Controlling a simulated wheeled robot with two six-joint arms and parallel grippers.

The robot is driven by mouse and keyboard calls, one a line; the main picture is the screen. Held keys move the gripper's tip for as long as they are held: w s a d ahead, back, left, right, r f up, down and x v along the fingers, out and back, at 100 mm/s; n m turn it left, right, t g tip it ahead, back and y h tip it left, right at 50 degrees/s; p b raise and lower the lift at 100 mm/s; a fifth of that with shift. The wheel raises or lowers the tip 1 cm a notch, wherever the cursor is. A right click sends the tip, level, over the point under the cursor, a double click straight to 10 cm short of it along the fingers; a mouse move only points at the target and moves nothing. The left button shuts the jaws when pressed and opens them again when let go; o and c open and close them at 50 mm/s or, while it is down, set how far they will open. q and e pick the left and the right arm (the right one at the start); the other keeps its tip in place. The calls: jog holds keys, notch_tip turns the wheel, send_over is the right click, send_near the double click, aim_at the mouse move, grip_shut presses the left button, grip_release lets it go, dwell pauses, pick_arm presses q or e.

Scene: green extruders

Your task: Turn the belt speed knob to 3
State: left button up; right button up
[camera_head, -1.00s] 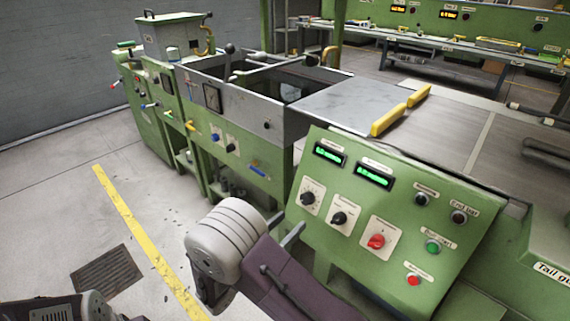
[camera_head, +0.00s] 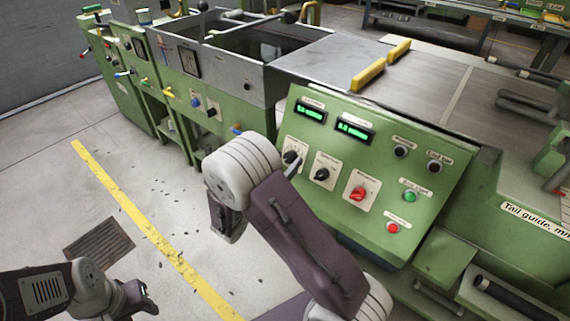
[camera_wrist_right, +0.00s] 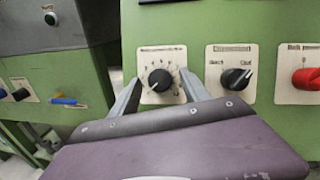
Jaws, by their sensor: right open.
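A green sloped control panel (camera_head: 330,215) carries a row of three knobs. The leftmost is a black knob (camera_head: 290,157) on a pale dial plate; it also shows in the right wrist view (camera_wrist_right: 160,80), with scale marks around it. Its numbers and label are too small to read surely. My right gripper (camera_head: 295,165) is open in front of this knob. In the right wrist view its two fingers (camera_wrist_right: 158,88) stand left and right of the dial, apart from the knob. My left gripper (camera_head: 140,297) is low at the left, its jaws unclear.
A black selector knob (camera_head: 322,174) and a red knob (camera_head: 358,194) sit right of the dial. Green (camera_head: 410,196) and red (camera_head: 393,228) buttons are further right. A metal tank (camera_head: 240,50) stands behind.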

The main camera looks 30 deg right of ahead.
grip_shut()
jog(key=m+g+h, duration=0.1)
jog(key=m+g, duration=0.1)
jog(key=m, duration=0.3)
jog(key=shift+w+f, duration=0.1)
jog(key=m+g, duration=0.1)
jog(key=m, duration=0.1)
jog(key=m+g, duration=0.1)
jog(key=m, duration=0.1)
jog(key=shift+w+a+m+h, duration=0.1)
jog(key=shift+w+m+h, duration=0.05)
jog(key=shift+m+h, duration=0.25)
jog(key=m+g, duration=0.1)
jog(key=m, duration=0.1)
jog(key=m+g, duration=0.1)
jog(key=m, duration=0.2)
jog(key=shift+w+m+g, duration=0.1)
jog(key=shift+m+g, duration=0.2)
jog(key=shift+w+r+m+g+y+p, duration=0.1)
jog(key=shift+m+g+y, duration=0.15)
jog(key=shift+m, duration=0.5)
jog(key=shift+s+r+m+g+y+p, duration=0.15)
jog(key=shift+m+g, duration=0.15)
jog(key=shift+m, duration=0.4)
jog(key=shift+w+m+g+y+p, duration=0.15)
jog(key=shift+m+g+y, duration=0.1)
jog(key=shift+m, duration=0.8)
